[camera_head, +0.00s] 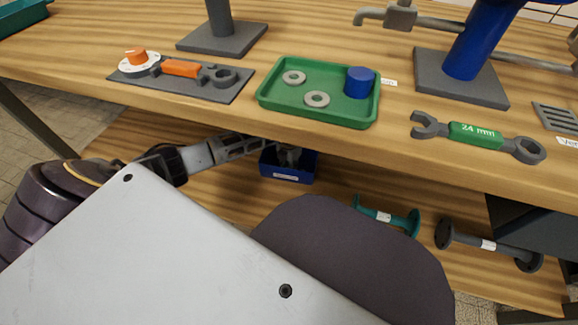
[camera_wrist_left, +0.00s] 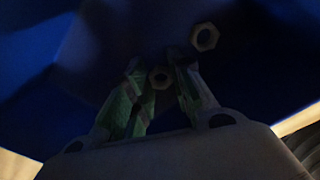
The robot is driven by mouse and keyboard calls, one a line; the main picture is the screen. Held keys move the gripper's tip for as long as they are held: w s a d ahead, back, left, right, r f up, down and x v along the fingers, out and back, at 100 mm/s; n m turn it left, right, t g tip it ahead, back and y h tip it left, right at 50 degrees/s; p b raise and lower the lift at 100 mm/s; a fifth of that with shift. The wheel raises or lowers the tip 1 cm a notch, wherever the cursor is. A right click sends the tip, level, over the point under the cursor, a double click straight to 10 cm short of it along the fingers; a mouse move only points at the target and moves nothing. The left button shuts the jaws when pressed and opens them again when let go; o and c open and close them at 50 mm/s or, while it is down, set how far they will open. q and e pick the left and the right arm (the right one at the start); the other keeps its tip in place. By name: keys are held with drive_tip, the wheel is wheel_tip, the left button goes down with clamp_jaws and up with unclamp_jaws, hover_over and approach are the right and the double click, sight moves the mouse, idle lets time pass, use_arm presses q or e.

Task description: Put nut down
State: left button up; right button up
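My left arm comes in from the left below the bench top, and my left gripper (camera_head: 290,157) reaches into a blue bin (camera_head: 287,175) on the lower shelf. In the left wrist view the gripper (camera_wrist_left: 158,70) is inside the dark blue bin (camera_wrist_left: 95,45). Its two greenish fingers are apart, with a hex nut (camera_wrist_left: 160,77) showing between them. It is too dark to tell whether both fingers touch this nut. Another hex nut (camera_wrist_left: 204,37) lies beyond the right finger, on the bin's inside. My right gripper is not in view.
On the bench top are a green tray (camera_head: 318,117) with two grey rings and a blue cylinder, a 24 mm wrench (camera_head: 475,134), and a grey plate (camera_head: 225,90) with orange-marked parts. A teal flanged pipe (camera_head: 386,215) and a dark one (camera_head: 488,245) lie on the lower shelf.

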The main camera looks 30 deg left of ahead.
use_arm(q)
drive_tip(key=o, duration=0.3)
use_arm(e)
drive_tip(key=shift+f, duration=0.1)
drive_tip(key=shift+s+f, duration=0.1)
use_arm(q)
drive_tip(key=shift+r, duration=0.2)
drive_tip(key=shift+r+p, duration=2.45)
drive_tip(key=shift+r, duration=3.5)
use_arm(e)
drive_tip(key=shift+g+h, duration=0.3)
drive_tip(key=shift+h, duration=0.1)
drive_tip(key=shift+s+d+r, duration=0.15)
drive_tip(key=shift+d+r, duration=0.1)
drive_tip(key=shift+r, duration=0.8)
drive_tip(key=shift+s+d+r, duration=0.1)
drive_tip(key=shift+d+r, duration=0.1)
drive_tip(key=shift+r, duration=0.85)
use_arm(q)
drive_tip(key=shift+d, duration=0.1)
